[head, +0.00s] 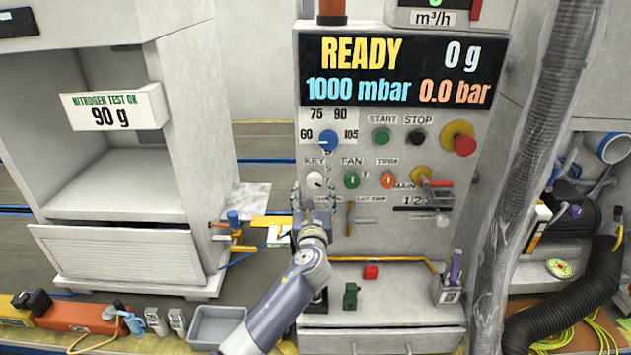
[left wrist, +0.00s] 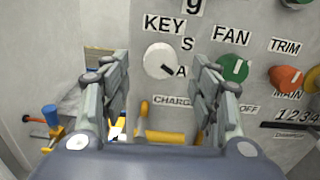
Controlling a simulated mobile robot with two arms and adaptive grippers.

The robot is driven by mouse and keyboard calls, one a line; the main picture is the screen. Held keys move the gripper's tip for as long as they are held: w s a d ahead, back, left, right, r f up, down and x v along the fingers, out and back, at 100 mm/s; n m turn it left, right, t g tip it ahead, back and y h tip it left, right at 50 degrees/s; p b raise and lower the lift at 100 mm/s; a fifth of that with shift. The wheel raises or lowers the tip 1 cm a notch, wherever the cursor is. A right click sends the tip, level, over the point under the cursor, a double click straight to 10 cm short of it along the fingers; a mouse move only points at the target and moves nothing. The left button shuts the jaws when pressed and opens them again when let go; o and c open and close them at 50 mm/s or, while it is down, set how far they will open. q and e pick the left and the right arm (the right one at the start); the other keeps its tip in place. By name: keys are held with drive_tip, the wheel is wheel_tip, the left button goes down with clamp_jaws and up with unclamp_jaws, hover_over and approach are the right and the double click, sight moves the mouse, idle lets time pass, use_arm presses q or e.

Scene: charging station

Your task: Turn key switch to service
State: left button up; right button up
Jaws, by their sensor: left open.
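The key switch (head: 315,179) is a round white knob under the KEY label on the grey panel. In the left wrist view the knob (left wrist: 157,58) has a black mark pointing to the lower right, toward the letter A; an S stands at its upper right. My left gripper (head: 314,192) is open and empty in front of the panel just below the knob. In the left wrist view its fingers (left wrist: 158,75) stand either side of the knob, apart from it; how far they are from the panel is hard to tell. My right gripper is not in view.
The green FAN knob (head: 351,180) sits close to the right of the key switch, with the orange TRIM knob (head: 388,180) beyond. A blue knob (head: 328,139) is above. A yellow handle (left wrist: 167,137) is below. A ribbed hose (head: 530,150) hangs at the right.

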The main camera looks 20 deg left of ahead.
sight(314, 183)
use_arm(q)
drive_tip(key=shift+x, duration=2.9)
drive_tip(key=shift+f, duration=0.1)
drive_tip(key=c, duration=1.1)
